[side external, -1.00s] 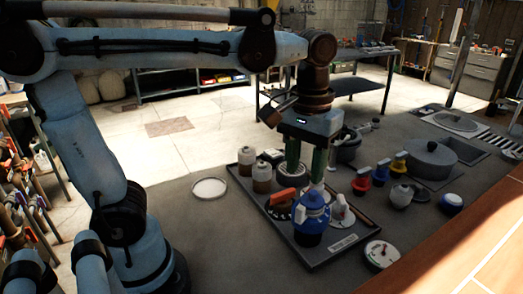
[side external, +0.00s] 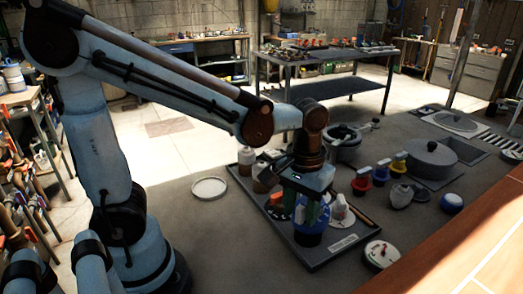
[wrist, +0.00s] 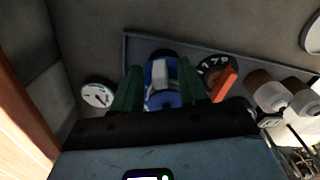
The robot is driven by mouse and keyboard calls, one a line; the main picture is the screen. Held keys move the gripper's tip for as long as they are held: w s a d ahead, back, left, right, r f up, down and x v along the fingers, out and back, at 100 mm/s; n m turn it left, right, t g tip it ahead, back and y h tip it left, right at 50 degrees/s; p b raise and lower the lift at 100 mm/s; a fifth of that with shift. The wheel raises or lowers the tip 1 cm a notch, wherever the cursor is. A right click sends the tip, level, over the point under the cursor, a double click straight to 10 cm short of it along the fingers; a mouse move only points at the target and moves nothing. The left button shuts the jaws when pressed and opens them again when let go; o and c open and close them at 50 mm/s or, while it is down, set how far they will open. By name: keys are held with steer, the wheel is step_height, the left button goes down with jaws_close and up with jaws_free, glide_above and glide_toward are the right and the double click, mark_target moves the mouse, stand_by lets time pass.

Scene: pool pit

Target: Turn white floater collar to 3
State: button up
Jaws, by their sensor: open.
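My gripper (side external: 312,210) is open and low over the tray (side external: 338,246), its green fingers on either side of a blue body with a white upper part (wrist: 162,92). In the side view that blue body (side external: 308,238) is partly hidden by the fingers; I cannot tell whether they touch it. A white cone-shaped piece with a red mark (side external: 342,212) stands just right of the gripper on the tray. A round white piece with a marked dial face (side external: 380,254) lies off the tray, and also shows in the wrist view (wrist: 97,95). No collar number is legible on the white pieces.
An orange handle on a black numbered dial (wrist: 224,84) is close beside one finger. Brown-and-white bottles (side external: 246,160) stand at the tray's back. Red, blue and yellow pots and a grey lidded pot (side external: 430,160) stand right.

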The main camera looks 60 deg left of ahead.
jaws_close()
steer(key=shift+s+a+m, duration=0.1)
steer(key=shift+a+m, duration=0.15)
steer(key=shift+m, duration=0.35)
stand_by(0.3)
steer(key=w+a+m, duration=0.2)
steer(key=a+m, duration=0.1)
steer(key=m, duration=0.8)
steer(key=w+a+m, duration=0.3)
steer(key=m, duration=0.8)
steer(key=shift+w+m, duration=0.2)
steer(key=shift+m, duration=0.1)
